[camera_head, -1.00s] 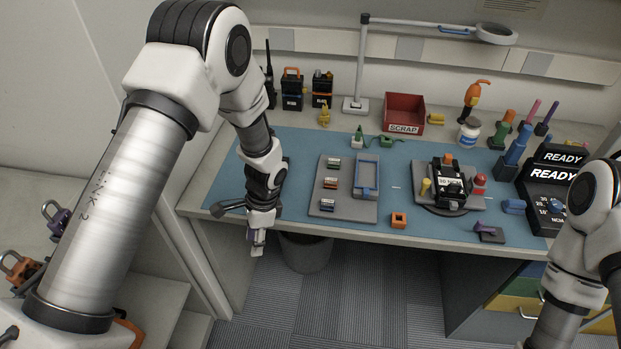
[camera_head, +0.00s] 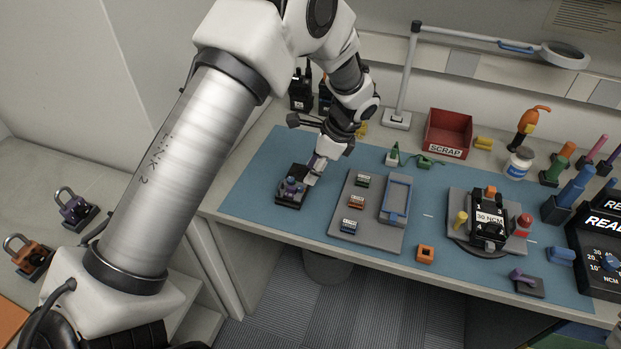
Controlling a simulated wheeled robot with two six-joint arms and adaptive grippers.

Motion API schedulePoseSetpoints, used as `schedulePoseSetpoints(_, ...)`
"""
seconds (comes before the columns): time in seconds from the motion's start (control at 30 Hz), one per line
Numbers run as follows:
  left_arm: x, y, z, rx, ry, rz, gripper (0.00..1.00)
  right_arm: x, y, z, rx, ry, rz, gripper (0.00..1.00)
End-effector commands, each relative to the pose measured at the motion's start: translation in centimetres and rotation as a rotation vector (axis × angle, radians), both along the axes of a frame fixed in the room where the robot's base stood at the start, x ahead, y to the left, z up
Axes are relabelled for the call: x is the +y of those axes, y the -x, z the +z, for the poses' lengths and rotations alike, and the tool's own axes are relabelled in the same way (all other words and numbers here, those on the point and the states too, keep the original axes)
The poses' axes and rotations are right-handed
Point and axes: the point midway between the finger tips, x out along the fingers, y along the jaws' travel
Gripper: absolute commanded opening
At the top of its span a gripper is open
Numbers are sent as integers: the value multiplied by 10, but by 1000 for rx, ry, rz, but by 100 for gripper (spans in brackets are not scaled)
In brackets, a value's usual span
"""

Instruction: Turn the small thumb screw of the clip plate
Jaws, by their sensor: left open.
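A small dark plate (camera_head: 290,201) lies on the left part of the blue mat, with a small blue-purple knob (camera_head: 291,186) on top; it looks like the clip plate with its thumb screw. My left gripper (camera_head: 313,171) is open, just to the upper right of the knob and very close to it. I cannot tell whether its fingers touch the knob. A dark part of the wrist sticks out to the left above the plate. My right gripper is out of view.
A grey tray (camera_head: 338,228) with several small colored blocks and a blue frame (camera_head: 396,200) lies right of the plate. A black device (camera_head: 489,238) sits on a grey stand farther right. A red scrap bin (camera_head: 449,133) and a lamp (camera_head: 397,117) stand behind.

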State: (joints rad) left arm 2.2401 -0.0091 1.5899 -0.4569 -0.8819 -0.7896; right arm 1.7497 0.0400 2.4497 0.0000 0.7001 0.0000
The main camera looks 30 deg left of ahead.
Motion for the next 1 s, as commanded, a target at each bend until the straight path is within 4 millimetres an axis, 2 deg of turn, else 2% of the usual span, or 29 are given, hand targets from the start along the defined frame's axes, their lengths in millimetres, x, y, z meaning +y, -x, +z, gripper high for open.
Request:
schedulePoseSetpoints(0.1, 9, 5, -21, 3, 2, 2, 41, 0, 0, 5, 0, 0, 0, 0)
schedulePoseSetpoints(0.23, 16, 8, -41, 2, 1, 1, 41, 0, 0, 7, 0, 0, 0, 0)
schedulePoseSetpoints(0.37, 18, 9, -48, -1, 1, 2, 41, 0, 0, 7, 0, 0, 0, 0)
schedulePoseSetpoints(0.53, 18, 9, -49, -1, 1, 2, 41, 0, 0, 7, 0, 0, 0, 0)
schedulePoseSetpoints(0.57, 18, 9, -49, -1, 1, 2, 38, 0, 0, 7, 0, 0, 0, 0)
schedulePoseSetpoints(0.6, 18, 9, -49, -1, 1, 2, 24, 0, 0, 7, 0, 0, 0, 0)
schedulePoseSetpoints(0.67, 18, 9, -49, -1, 1, 2, 2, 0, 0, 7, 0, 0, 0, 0)
schedulePoseSetpoints(0.7, 18, 9, -49, -1, 1, 2, 0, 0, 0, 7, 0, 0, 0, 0)
schedulePoseSetpoints(1.0, 18, 9, -49, 0, 2, -6, 0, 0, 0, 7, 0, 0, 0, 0)
